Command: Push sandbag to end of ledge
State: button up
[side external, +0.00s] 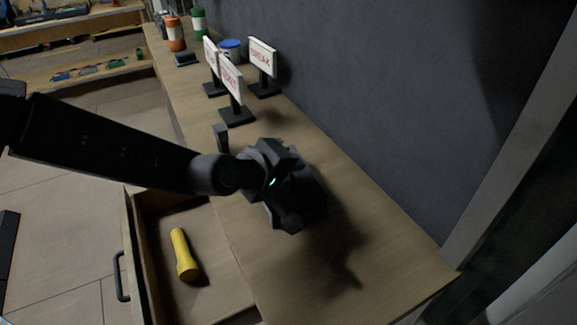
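The ledge (370,255) is a long light-wood counter along a dark grey wall, running from the back left to an open end at the front right. My gripper (283,190) is low over the middle of the ledge, casting a shadow to its right. I cannot make out a sandbag for sure. A dark bulk under and beside my gripper blends with it, and I cannot tell whether it is a bag or part of the gripper. The fingertips are not clear against the dark shapes.
Several small signs on black stands, one reading BREAK (263,57), stand behind my gripper. Behind them are a blue-lidded tub (231,49), an orange cup (175,34) and a green cup (198,23). An open drawer (137,255) holds a yellow flashlight (183,254). The ledge's front right is clear.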

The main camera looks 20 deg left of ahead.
grip_shut()
dwell(1.4)
